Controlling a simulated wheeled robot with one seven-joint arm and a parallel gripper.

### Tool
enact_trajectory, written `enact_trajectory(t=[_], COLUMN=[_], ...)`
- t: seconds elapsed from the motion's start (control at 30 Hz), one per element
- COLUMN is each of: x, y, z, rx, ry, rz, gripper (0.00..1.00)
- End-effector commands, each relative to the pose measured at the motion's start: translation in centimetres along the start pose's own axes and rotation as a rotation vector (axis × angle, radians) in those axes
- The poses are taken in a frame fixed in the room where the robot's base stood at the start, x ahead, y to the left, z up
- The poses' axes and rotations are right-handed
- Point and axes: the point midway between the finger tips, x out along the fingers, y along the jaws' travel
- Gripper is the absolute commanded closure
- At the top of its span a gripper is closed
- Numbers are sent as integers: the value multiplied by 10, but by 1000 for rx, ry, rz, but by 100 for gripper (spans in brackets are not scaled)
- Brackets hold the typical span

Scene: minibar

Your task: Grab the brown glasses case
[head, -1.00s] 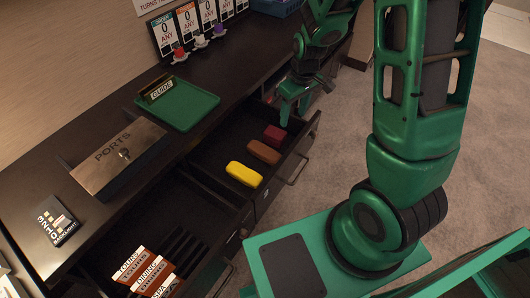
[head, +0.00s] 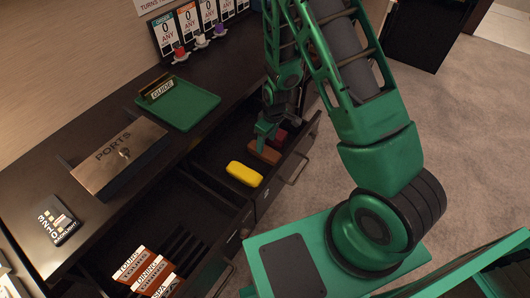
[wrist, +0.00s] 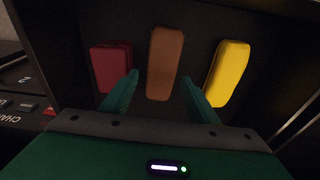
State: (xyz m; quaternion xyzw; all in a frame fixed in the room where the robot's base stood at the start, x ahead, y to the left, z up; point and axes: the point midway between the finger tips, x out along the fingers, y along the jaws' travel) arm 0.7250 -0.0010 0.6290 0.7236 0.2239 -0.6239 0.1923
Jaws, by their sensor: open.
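The brown glasses case (head: 266,153) lies in an open dark drawer, between a yellow case and a dark red case. In the wrist view the brown case (wrist: 165,63) shows upright in the picture, in the middle. My gripper (wrist: 157,92) is open, its two green fingers on either side of the lower end of the brown case as seen from the wrist. In the head view my gripper (head: 266,134) hangs over the drawer and hides part of the brown case. I cannot tell how far above the case the fingertips are.
The yellow case (head: 244,174) and the dark red case (head: 281,136) flank the brown one, with narrow gaps. The drawer front (head: 296,155) rises near them. A green tray (head: 184,112) and a PORTS box (head: 119,155) stand on the counter.

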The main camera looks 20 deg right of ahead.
Motion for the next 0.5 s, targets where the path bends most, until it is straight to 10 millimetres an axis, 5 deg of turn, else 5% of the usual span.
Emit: enact_trajectory(t=[0.5], x=[47], y=[-3], z=[3], rx=[-1], ry=[0], rz=[0], gripper=[45])
